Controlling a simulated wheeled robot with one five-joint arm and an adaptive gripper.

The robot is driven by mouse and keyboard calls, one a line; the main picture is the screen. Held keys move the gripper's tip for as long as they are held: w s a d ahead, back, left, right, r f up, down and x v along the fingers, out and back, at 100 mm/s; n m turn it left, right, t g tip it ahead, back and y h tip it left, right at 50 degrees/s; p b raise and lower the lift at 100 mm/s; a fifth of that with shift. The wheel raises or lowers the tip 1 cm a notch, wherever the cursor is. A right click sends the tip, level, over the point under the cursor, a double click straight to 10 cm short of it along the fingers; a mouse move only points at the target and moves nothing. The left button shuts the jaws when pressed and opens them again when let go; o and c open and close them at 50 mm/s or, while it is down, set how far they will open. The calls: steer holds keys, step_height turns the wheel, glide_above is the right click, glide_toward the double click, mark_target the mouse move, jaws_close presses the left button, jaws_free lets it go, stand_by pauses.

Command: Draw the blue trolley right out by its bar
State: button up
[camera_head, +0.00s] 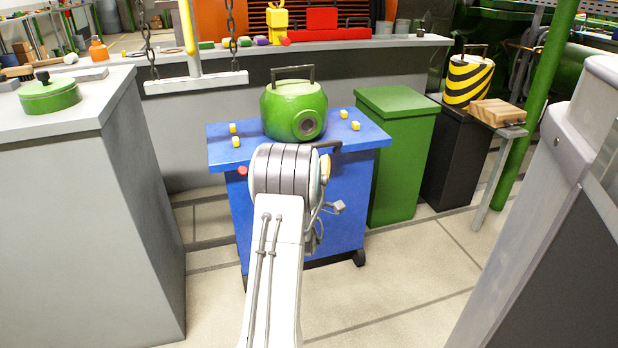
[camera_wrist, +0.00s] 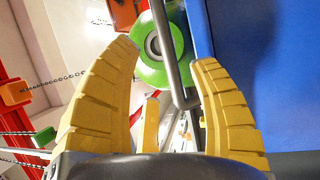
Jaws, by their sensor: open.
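The blue trolley (camera_head: 345,215) stands in the middle of the head view, with a green round pot-like body (camera_head: 285,108) on its top. Its dark bar (camera_head: 328,146) shows in part at the front top edge; my arm hides the rest. The trolley's blue face (camera_wrist: 265,60) fills the right of that view. In the head view only a bit of yellow finger shows beside my wrist.
A grey counter (camera_head: 150,200) stands to the left, with a green lidded pot (camera_head: 49,97). A green bin (camera_head: 400,160) stands close on the trolley's right. A grey block (camera_head: 545,230) fills the right foreground. A bar hangs on chains (camera_head: 196,84) behind. Floor (camera_head: 400,285) is open in front.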

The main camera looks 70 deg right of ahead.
steer(key=shift+v, duration=2.45)
steer(key=shift+o, duration=0.2)
